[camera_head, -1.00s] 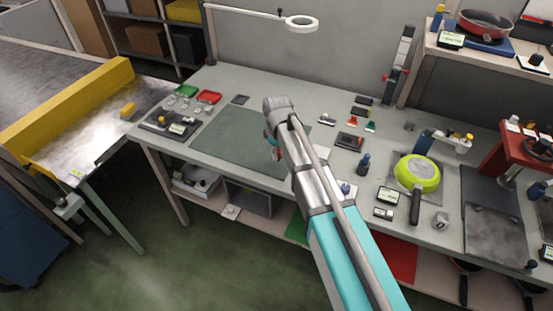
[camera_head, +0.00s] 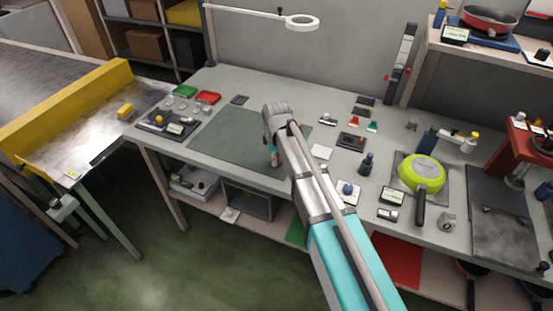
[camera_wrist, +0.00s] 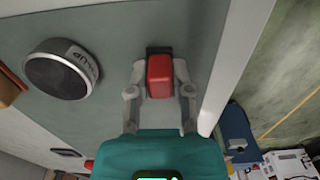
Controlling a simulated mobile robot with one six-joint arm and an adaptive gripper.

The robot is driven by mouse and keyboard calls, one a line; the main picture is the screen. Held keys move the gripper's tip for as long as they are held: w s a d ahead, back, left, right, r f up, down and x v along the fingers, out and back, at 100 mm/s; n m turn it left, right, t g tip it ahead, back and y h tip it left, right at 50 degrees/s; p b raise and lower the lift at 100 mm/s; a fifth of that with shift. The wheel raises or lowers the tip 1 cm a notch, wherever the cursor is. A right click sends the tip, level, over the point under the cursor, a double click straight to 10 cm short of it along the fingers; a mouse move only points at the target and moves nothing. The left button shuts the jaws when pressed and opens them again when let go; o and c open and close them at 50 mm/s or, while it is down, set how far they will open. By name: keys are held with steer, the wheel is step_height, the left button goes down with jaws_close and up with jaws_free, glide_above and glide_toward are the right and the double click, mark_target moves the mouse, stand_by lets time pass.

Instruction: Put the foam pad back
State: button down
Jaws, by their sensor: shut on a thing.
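My gripper (camera_wrist: 159,85) is shut on a small red block (camera_wrist: 159,76) with a dark far end, seen in the wrist view. The block sits between the two grey fingers. I cannot tell whether it is the foam pad, or whether it touches the surface below. In the head view my gripper (camera_head: 275,157) is over the right part of the grey-green mat (camera_head: 228,136), mostly hidden by my wrist.
A dark round disc with lettering (camera_wrist: 62,69) lies left of my gripper in the wrist view. A green pan (camera_head: 421,173), a dark bottle (camera_head: 366,163) and small devices stand to the right. The conveyor with a yellow rail (camera_head: 70,105) is at left.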

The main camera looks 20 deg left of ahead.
steer(key=shift+f, duration=0.2)
steer(key=c, duration=0.5)
jaws_free()
steer(key=shift+c, duration=0.2)
steer(key=shift+r, duration=0.3)
step_height(320, 180, up, 12)
steer(key=p, duration=1.2)
steer(key=shift+d+f, duration=0.1)
steer(key=shift+d, duration=0.05)
steer(key=s+d+m, duration=0.2)
steer(key=d+m, duration=0.3)
steer(key=d, duration=0.9)
steer(key=s+d+m, duration=0.3)
steer(key=d+m, duration=0.3)
steer(key=d, duration=0.8)
steer(key=s+d+m, duration=0.3)
steer(key=d+m, duration=0.3)
steer(key=d, duration=0.8)
steer(key=shift+d, duration=0.2)
steer(key=shift+s, duration=0.1)
